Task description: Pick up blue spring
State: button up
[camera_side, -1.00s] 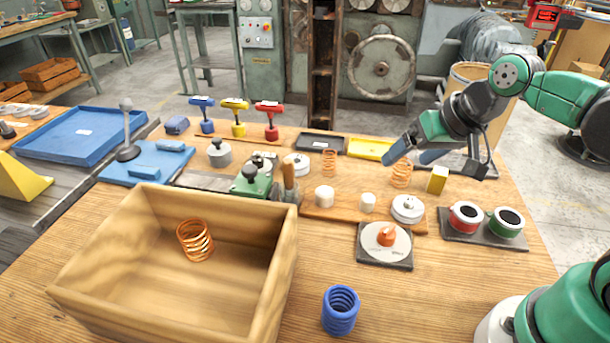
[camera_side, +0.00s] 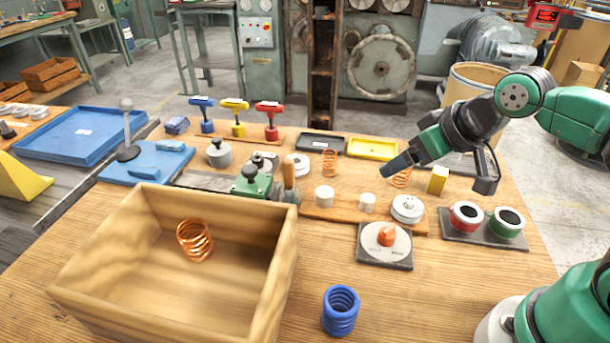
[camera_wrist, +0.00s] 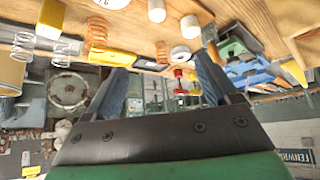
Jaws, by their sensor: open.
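The blue spring (camera_side: 340,310) stands upright on the bare front of the wooden table in the side view, just right of the wooden box. It does not show in the wrist view. My gripper (camera_side: 389,171) is open and empty, up over the back right part of the table, far behind and above the blue spring. In the wrist view its two blue fingers (camera_wrist: 160,80) stand wide apart with nothing between them. One finger hides the other in the side view.
A wooden box (camera_side: 100,315) holds an orange spring (camera_side: 195,240). Red and green buttons (camera_side: 484,222) sit to the right. Another orange spring (camera_side: 330,162) stands at the back. The table around the blue spring is clear.

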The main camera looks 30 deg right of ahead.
jog(key=shift+o, duration=0.7)
jog(key=n+g+y, duration=0.1)
jog(key=n+g, duration=0.5)
jog(key=n, duration=1.8)
send_over(342, 299)
jog(key=w+d, duration=0.3)
notch_tip(342, 299, down, 5)
jog(key=s+a+n, duration=0.1)
jog(key=n, duration=0.1)
jog(key=s+a+f+n, duration=0.1)
jog(key=n, duration=0.2)
jog(key=s+a+n+g+h, duration=0.1)
jog(key=n, duration=0.1)
jog(key=shift+f, duration=0.25)
jog(key=shift+n, duration=0.3)
jog(key=shift+f, duration=2.75)
